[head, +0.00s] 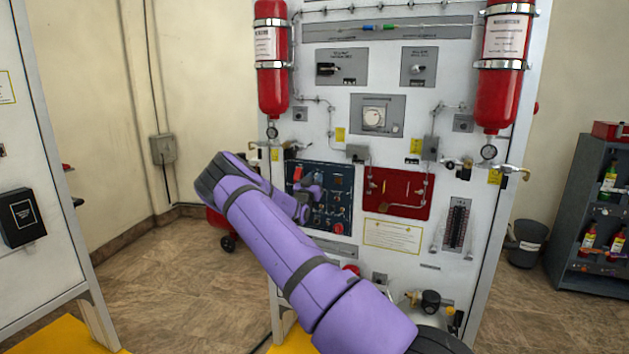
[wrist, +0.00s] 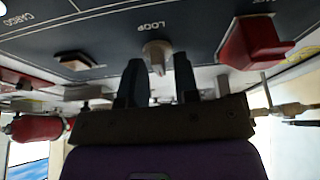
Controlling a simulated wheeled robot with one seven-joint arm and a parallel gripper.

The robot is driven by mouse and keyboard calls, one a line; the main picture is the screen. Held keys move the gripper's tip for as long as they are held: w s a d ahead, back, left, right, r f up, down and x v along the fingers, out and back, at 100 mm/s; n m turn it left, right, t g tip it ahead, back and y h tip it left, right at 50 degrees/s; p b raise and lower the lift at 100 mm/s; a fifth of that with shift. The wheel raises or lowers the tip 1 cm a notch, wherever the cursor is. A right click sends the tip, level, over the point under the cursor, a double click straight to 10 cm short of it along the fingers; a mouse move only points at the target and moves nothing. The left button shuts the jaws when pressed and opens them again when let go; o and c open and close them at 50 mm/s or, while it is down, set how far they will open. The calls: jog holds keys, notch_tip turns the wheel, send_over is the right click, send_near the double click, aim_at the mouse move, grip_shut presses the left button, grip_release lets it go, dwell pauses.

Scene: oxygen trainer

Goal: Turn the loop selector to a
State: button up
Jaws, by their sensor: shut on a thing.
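The loop selector (wrist: 157,55) is a small pale beige knob on the dark panel, beside the printed word LOOP, which appears upside down in the wrist view. My gripper (wrist: 158,66) has its two dark fingers on either side of the knob and is shut on it. The pointing direction of the knob and its position letters cannot be read. In the head view, my gripper (head: 310,184) is at the dark blue control panel (head: 322,221), and my purple arm hides part of that panel. The selector cannot be made out there.
A red switch cover (wrist: 252,42) sits right of the knob in the wrist view. A smaller brownish switch (wrist: 76,62) is to the left, near CARGO. A red panel (head: 398,205) adjoins the blue one. Red cylinders (head: 272,85) flank the board.

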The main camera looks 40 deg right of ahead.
jog(key=shift+n, duration=0.3)
jog(key=shift+n+t+y, duration=0.7)
jog(key=shift+n+t, duration=0.05)
jog(key=shift+n, duration=1.15)
jog(key=shift+n+t+y, duration=0.7)
jog(key=shift+n+t, duration=0.1)
jog(key=shift+n, duration=1.1)
jog(key=shift+n+t+y, duration=0.7)
jog(key=shift+n+t, duration=0.05)
jog(key=shift+n, duration=1.15)
jog(key=o, duration=0.6)
jog(key=shift+a, duration=0.1)
